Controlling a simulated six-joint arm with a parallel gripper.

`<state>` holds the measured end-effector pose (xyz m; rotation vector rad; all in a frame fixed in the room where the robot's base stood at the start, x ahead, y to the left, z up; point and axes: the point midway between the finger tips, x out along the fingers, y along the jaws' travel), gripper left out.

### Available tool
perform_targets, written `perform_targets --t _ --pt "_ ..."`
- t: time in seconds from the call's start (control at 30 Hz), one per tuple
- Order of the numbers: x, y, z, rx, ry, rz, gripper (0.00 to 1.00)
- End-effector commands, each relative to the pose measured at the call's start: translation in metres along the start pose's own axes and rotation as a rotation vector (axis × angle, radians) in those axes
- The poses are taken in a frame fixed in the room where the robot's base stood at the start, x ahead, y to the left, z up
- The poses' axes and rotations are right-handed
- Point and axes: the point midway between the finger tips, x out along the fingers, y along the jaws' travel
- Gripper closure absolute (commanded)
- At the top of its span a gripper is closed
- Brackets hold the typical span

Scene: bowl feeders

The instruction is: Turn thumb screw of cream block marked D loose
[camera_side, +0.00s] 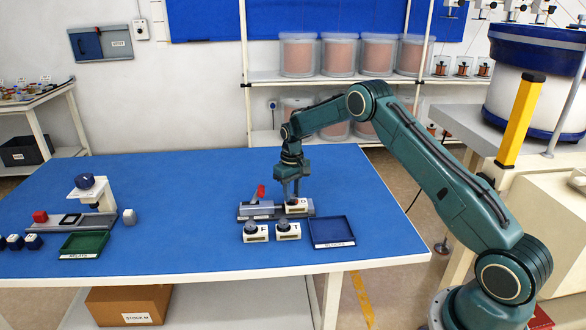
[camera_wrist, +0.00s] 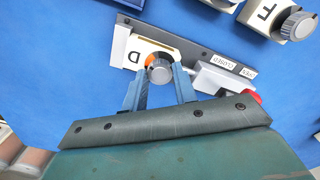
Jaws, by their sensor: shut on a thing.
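The cream block marked D (camera_wrist: 143,50) sits in a dark grey fixture (camera_wrist: 195,50), against a light end stop. Its round grey thumb screw (camera_wrist: 159,72) shows between my fingertips, with an orange patch beside it. In the side view the block (camera_side: 299,208) is at the right end of the fixture (camera_side: 246,213). My gripper (camera_wrist: 161,76) is shut on the thumb screw, one finger on each side. In the side view my gripper (camera_side: 291,193) points straight down over the block and hides the screw.
A red-handled lever (camera_side: 261,191) stands on the fixture. Two cream blocks with dark knobs (camera_side: 257,237) (camera_side: 288,232) stand in front. A dark blue tray (camera_side: 332,245) is right of them. A green tray (camera_side: 83,244) and another stand (camera_side: 93,219) are at left. The mid-table is clear.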

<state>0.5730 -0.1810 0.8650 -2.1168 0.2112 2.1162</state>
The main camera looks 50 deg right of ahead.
Motion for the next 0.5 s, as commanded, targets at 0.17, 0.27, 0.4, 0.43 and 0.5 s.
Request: perform_targets --t 0.17,0.27,0.4,0.43,0.5 --pt "-0.0007 0.0 -0.0003 -0.137 0.001 0.0 0.95" --pt "-0.0007 -0.0001 -0.0003 -0.196 0.001 0.0 0.95" --pt "-0.0007 -0.0001 -0.0003 -0.254 0.001 0.0 0.95" --pt "-0.0007 -0.0001 -0.0003 -0.262 0.001 0.0 0.95" --pt "-0.0007 -0.0001 -0.0003 -0.277 0.001 0.0 0.95"
